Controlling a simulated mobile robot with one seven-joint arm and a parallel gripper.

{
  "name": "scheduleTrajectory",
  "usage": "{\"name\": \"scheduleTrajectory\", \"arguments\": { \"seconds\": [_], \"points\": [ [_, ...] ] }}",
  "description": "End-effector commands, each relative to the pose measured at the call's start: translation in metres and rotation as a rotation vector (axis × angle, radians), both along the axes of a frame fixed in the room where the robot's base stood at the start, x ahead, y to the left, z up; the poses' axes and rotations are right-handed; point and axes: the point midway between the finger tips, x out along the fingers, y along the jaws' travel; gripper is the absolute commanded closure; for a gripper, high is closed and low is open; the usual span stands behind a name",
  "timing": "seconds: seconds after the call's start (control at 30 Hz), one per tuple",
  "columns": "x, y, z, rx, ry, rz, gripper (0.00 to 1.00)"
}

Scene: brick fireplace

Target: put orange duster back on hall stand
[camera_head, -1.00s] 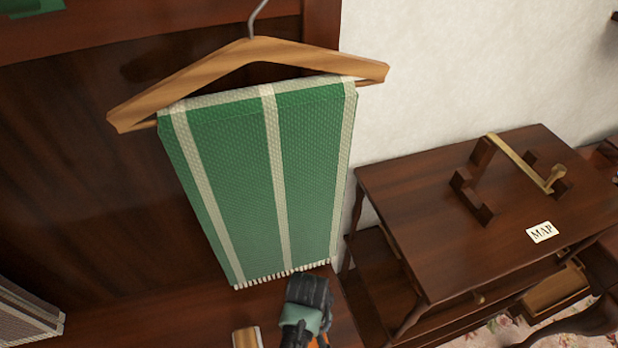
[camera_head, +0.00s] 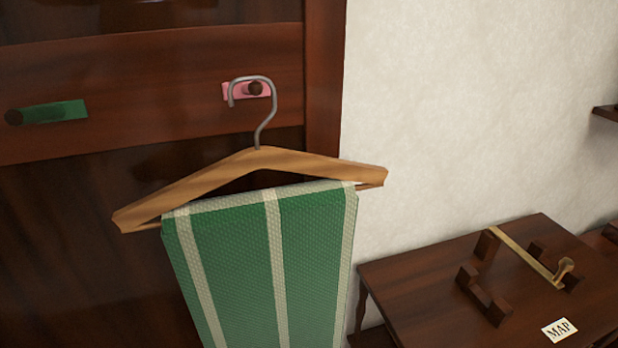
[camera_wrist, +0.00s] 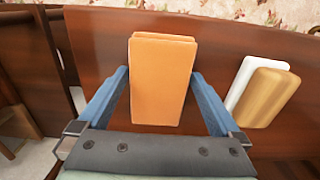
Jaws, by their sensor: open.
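The orange duster (camera_wrist: 162,85), a folded orange block-like cloth, lies on a dark red-brown wooden surface in the wrist view. My gripper (camera_wrist: 158,75) is open, with one blue finger on each side of the duster; I cannot tell whether either touches it. The hall stand (camera_head: 150,75) fills the left of the head view as a dark wooden panel with pegs, one on a green label (camera_head: 62,110) and one on a pink label (camera_head: 232,91). The duster and my gripper are out of the head view.
A wooden hanger (camera_head: 200,184) with a green striped cloth (camera_head: 235,260) hangs at the pink-labelled peg. A dark table (camera_head: 420,290) with a brass-coloured piece and a MAP card (camera_head: 559,329) stands right. A wooden-backed brush (camera_wrist: 265,97) lies right of the duster.

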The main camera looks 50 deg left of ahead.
Motion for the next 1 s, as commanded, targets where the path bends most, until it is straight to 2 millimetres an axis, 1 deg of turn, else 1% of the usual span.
{"name": "scheduleTrajectory", "arguments": {
  "seconds": [0.17,0.4,0.5,0.6,0.77,1.0],
  "points": [
    [0.001,0.001,0.026,0.002,-0.003,0.000,0.00],
    [0.001,0.001,0.079,0.003,-0.004,0.000,0.00],
    [0.001,0.000,0.097,0.002,-0.003,0.000,0.00],
    [0.001,0.000,0.109,0.001,-0.002,0.000,0.00],
    [0.000,0.000,0.119,0.001,0.000,0.000,0.00],
    [0.001,0.000,0.121,0.001,-0.003,-0.001,0.00]
  ]
}}
